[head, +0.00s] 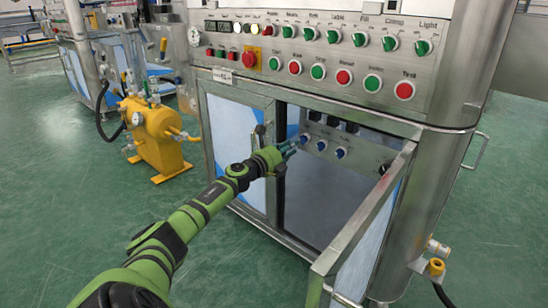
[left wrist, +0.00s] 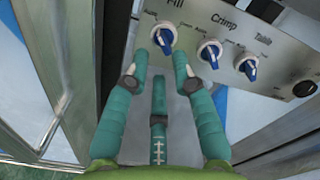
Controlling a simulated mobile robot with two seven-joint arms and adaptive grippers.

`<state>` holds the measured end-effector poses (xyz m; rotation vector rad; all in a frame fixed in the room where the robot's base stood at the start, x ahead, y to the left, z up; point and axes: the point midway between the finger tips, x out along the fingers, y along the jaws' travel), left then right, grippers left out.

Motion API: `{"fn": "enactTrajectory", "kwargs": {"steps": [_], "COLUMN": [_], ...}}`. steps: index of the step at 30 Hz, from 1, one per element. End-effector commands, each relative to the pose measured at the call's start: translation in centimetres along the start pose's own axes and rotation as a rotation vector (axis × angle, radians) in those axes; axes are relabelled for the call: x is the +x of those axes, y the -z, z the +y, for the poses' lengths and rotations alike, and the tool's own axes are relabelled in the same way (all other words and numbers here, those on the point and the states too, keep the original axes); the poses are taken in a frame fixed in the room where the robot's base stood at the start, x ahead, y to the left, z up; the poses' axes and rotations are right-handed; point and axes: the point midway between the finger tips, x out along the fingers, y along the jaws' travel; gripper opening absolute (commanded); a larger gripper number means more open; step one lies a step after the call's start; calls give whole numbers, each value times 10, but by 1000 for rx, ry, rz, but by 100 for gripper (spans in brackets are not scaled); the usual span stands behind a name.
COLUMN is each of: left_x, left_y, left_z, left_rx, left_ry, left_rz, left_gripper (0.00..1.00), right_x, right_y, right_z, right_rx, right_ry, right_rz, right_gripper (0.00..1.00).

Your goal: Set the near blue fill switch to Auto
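The blue fill switch (left wrist: 163,37) sits under the label "Fill" on the grey lower panel, at the left end of a row of blue switches. In the head view it is the nearest to my left gripper (head: 288,151). In the left wrist view my left gripper (left wrist: 160,62) is open, its teal fingers apart and empty. The fingertips lie just below the fill switch, one to each side; whether they touch it I cannot tell. The switch's blue handle is tilted, its lower end to the right. My right gripper is not in view.
The blue crimp switch (left wrist: 210,53) and table switch (left wrist: 248,68) sit close to the right, with a black knob (left wrist: 304,88) beyond. The cabinet's open door (head: 365,215) stands at the right. The left door (head: 238,140) is beside my arm. An upper panel (head: 330,65) overhangs.

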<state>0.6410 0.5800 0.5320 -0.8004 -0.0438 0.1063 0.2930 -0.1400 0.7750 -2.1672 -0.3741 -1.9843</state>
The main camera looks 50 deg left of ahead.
Motion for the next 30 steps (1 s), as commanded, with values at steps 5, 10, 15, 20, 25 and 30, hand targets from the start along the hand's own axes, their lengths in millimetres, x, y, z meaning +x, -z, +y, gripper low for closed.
{"fn": "enactTrajectory", "kwargs": {"steps": [5, 10, 15, 20, 25, 30], "left_x": [-24, -45, -62, -72, -76, -76], "left_y": [1, 2, 2, 1, 0, 0], "left_z": [1, 1, 1, 0, 0, -1], "left_rx": [2, 1, -2, -2, -2, -2], "left_ry": [-2, -2, -1, 0, 0, 1], "left_rz": [4, 4, 4, 2, 1, 0], "left_gripper": [26, 26, 26, 26, 26, 26], "right_x": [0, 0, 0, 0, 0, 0], "right_y": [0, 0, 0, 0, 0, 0], "right_z": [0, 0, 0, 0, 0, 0], "right_rx": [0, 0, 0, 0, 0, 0], "right_ry": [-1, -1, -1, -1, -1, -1], "right_rz": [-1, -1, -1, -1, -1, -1], "right_gripper": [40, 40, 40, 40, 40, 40]}}
